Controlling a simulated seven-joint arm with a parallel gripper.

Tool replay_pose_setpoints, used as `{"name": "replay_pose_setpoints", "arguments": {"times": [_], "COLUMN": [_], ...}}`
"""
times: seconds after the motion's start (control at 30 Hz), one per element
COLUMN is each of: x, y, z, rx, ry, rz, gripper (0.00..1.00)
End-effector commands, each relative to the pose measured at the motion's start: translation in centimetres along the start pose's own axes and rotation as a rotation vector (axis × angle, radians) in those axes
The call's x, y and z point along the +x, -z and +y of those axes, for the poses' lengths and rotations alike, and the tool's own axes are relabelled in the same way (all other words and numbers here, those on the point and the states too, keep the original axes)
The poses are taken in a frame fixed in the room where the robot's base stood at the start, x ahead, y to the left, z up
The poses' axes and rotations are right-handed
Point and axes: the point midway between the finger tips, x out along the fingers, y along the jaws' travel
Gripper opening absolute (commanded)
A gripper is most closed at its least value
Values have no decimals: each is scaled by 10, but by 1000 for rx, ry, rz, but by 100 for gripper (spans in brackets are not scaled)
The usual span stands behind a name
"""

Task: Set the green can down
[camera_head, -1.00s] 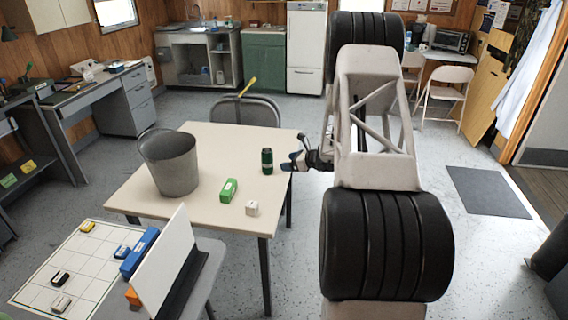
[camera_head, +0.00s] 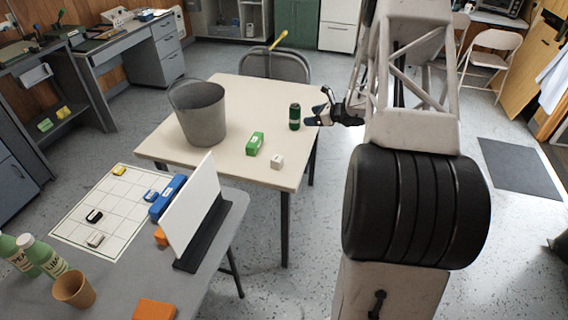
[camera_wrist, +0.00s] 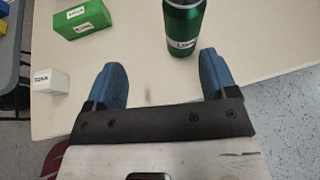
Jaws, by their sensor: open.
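The green can (camera_head: 294,117) stands upright on the cream table (camera_head: 245,92), near its right edge. In the wrist view the can (camera_wrist: 184,22) is ahead of my gripper (camera_wrist: 163,78), toward the right finger's side, with its lower part and a white label band showing. My gripper's two blue fingers are spread apart with nothing between them. In the head view my gripper (camera_head: 318,112) is just right of the can, with a small gap between them.
On the same table are a grey bucket (camera_head: 203,118), a green box (camera_head: 255,143) and a small white box (camera_head: 277,162). A grey table (camera_head: 200,290) in front holds a white panel (camera_head: 193,208), bottles and a cup (camera_head: 73,289).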

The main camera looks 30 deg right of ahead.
Motion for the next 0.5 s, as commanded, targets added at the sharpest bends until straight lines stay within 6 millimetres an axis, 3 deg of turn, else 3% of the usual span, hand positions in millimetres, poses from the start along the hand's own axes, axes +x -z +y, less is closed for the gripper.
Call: {"name": "replay_pose_setpoints", "arguments": {"times": [0.17,0.5], "x": [2,-7], "y": [-48,-136], "z": [41,145], "rx": [-131,-444], "ry": [-83,-276], "rz": [37,120], "gripper": [79,79]}}
